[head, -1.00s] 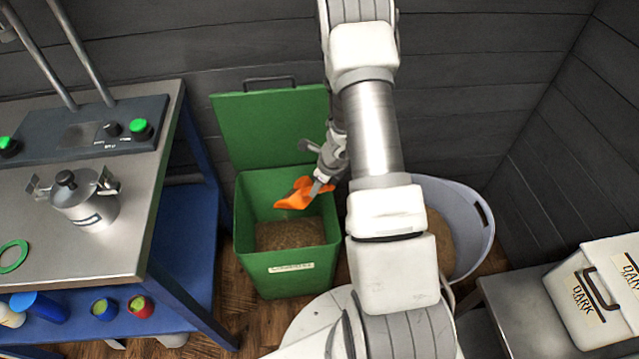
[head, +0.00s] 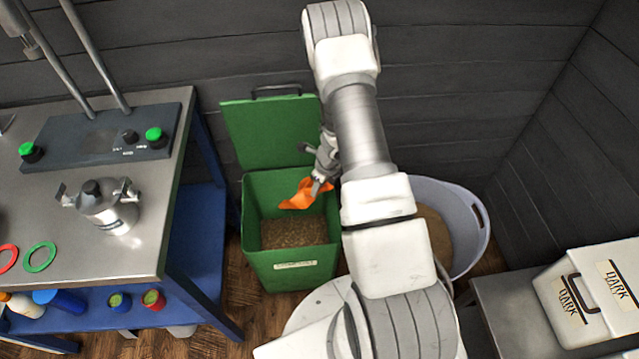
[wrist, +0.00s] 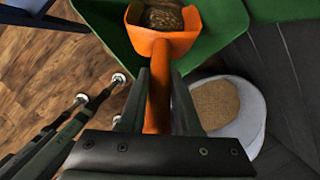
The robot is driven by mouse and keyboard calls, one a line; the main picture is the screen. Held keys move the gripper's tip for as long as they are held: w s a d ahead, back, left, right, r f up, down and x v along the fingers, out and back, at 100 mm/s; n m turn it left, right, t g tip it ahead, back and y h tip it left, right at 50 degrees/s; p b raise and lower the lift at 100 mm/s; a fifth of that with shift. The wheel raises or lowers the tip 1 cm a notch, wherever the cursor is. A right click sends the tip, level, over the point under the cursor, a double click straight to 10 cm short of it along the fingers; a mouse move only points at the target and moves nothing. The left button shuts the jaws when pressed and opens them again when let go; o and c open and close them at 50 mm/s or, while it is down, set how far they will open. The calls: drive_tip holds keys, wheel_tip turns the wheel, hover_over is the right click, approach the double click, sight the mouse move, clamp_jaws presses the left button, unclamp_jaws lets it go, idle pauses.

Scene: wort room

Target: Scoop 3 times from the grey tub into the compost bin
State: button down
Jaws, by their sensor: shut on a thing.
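My gripper (head: 319,184) is shut on the handle of an orange scoop (head: 300,196). The scoop is over the open green compost bin (head: 290,268), tilted, above the brown grain inside. In the wrist view the scoop (wrist: 160,42) points away from my gripper (wrist: 160,80). Brown matter shows between its sides; I cannot tell whether it lies in the scoop or in the bin beyond. The grey tub (head: 470,212) stands right of the bin, partly hidden by my arm, with light brown grain in it. The tub also shows in the wrist view (wrist: 245,112).
The bin's green lid (head: 270,130) stands open against the dark wall. A steel-topped bench (head: 150,255) with a metal pot (head: 108,210) is at left. A white box (head: 590,295) marked DARK sits on a low table (head: 505,295) at right.

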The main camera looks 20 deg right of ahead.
sight(306, 190)
drive_tip(key=shift+w+a+r+g+h+p, duration=0.15)
drive_tip(key=shift+w+a+r+g+p, duration=0.25)
drive_tip(key=shift+p, duration=2.25)
drive_tip(key=shift+w+a+r+g+h+p, duration=0.15)
drive_tip(key=shift+w+r+p, duration=0.35)
drive_tip(key=shift+p, duration=2.15)
drive_tip(key=shift+w+a+g, duration=0.2)
drive_tip(key=shift+w+g, duration=0.05)
drive_tip(key=shift+w, duration=0.05)
drive_tip(key=shift+w+a+r+h, duration=0.2)
drive_tip(key=shift+w+a+h, duration=0.1)
drive_tip(key=shift+w, duration=0.2)
drive_tip(key=shift+w+a+f+g+b, duration=0.1)
drive_tip(key=shift+w+g+b, duration=0.2)
drive_tip(key=shift+b, duration=0.3)
drive_tip(key=w+b, duration=0.1)
drive_tip(key=w+a+r+g+b, duration=0.1)
drive_tip(key=b, duration=0.1)
drive_tip(key=shift+a+r+h, duration=0.1)
drive_tip(key=shift+h, duration=0.2)
drive_tip(key=shift+r, duration=0.1)
